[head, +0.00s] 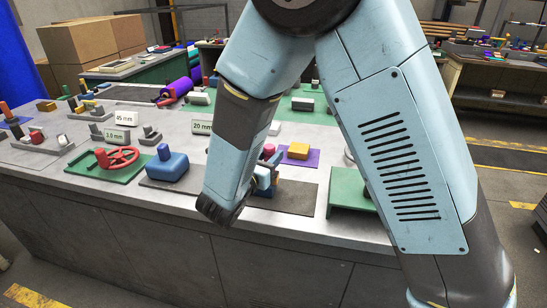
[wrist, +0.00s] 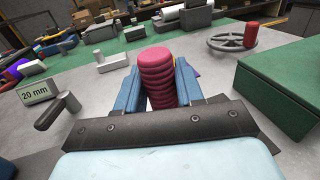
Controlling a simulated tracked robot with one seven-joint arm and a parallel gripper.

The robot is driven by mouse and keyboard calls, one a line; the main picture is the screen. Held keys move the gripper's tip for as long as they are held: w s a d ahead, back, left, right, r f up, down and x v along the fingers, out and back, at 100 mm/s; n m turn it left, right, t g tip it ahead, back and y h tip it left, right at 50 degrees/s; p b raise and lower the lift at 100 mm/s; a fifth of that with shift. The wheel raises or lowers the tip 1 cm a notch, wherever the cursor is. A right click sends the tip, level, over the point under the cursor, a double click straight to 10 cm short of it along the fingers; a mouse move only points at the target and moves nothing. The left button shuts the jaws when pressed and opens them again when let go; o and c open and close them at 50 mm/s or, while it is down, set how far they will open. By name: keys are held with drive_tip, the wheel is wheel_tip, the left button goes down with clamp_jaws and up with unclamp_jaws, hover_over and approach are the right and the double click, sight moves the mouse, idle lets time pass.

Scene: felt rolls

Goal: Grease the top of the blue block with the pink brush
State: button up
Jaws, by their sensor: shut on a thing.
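The pink brush shows in the wrist view as a ribbed pink handle (wrist: 157,76), standing between the blue fingers of my gripper (wrist: 159,92). My gripper is shut on it. In the head view my gripper (head: 264,178) hangs over the right dark mat, and a bit of the pink handle (head: 268,150) shows above it. The bristle end is hidden, so I cannot tell whether it touches anything. The blue block (head: 167,167), with a small knob-like part on top, sits on the left dark mat (head: 150,184), left of my gripper and apart from it.
A yellow block (head: 298,150) on a purple mat lies behind my gripper. A green stand (head: 350,185) is to the right. A "20 mm" sign (head: 202,127) stands behind the arm.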

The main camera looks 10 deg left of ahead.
sight(267, 146)
drive_tip(key=shift+a+f, duration=0.1)
drive_tip(key=shift+a, duration=0.35)
drive_tip(key=shift+d, duration=0.2)
drive_tip(key=shift+r, duration=0.8)
drive_tip(key=shift+r, duration=0.15)
drive_tip(key=shift+r, duration=2.3)
